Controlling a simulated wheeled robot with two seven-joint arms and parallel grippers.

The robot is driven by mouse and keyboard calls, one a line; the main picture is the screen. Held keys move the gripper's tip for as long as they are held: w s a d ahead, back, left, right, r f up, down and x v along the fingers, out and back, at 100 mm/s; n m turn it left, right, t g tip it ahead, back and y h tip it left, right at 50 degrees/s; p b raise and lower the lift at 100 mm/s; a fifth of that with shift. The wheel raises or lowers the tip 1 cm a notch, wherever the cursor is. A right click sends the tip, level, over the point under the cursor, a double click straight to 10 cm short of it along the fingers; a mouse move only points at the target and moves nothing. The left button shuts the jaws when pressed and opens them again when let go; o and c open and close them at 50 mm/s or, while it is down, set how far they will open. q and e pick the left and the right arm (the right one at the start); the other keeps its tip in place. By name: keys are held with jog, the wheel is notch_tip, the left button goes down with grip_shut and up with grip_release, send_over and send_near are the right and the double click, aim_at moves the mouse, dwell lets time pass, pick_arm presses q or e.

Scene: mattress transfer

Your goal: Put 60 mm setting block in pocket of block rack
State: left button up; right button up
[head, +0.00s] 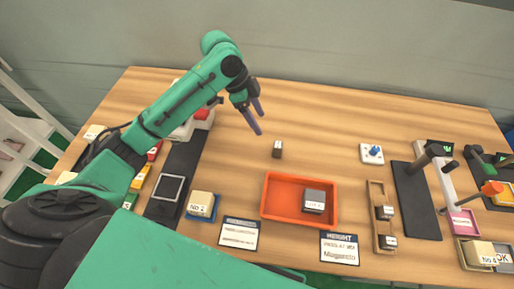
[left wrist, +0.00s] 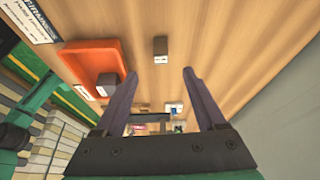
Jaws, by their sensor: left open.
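A small dark grey block with a pale top (head: 277,149) stands alone on the table behind the orange tray; it also shows in the left wrist view (left wrist: 160,50). A wider dark grey block (head: 314,200) with a white label sits in the tray. I cannot read which is 60 mm. The wooden block rack (head: 376,187) holds two dark blocks in its nearer pockets; its far pocket looks empty. My left gripper (head: 258,117) is open and empty, above and to the left of the lone block. In the left wrist view, that block appears beyond the gap between the fingertips (left wrist: 160,75).
The orange tray (head: 268,207) stands between the lone block and two printed cards (head: 239,233) (head: 340,248). A dark plate with an upright stand (head: 415,200) is right of the rack. A white box with a blue knob (head: 371,153) stands behind the rack. The table's back middle is clear.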

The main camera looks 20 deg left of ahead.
aim_at(276, 144)
pick_arm(q)
jog(key=shift+m, duration=0.3)
jog(key=x, duration=0.3)
jog(key=d+p+x, duration=0.1)
jog(key=x, duration=0.5)
jog(key=shift+w+d+r+p, duration=0.15)
jog(key=shift+d+r+p, duration=0.05)
jog(key=shift+r+p, duration=0.15)
jog(key=p+x, duration=0.1)
jog(key=x, duration=0.4)
jog(key=shift+f, duration=0.2)
jog(key=shift+d+f, duration=0.1)
jog(key=shift+f, duration=0.3)
jog(key=c, duration=0.9)
grip_shut()
pick_arm(e)
jog(key=d+r, duration=0.1)
jog(key=r, duration=0.1)
jog(key=shift+w+d+r, duration=0.1)
jog(key=shift+d+r, duration=0.25)
jog(key=shift+d, duration=0.05)
pick_arm(q)
jog(key=shift+w+r, duration=0.1)
pick_arm(e)
jog(key=shift+a, duration=0.1)
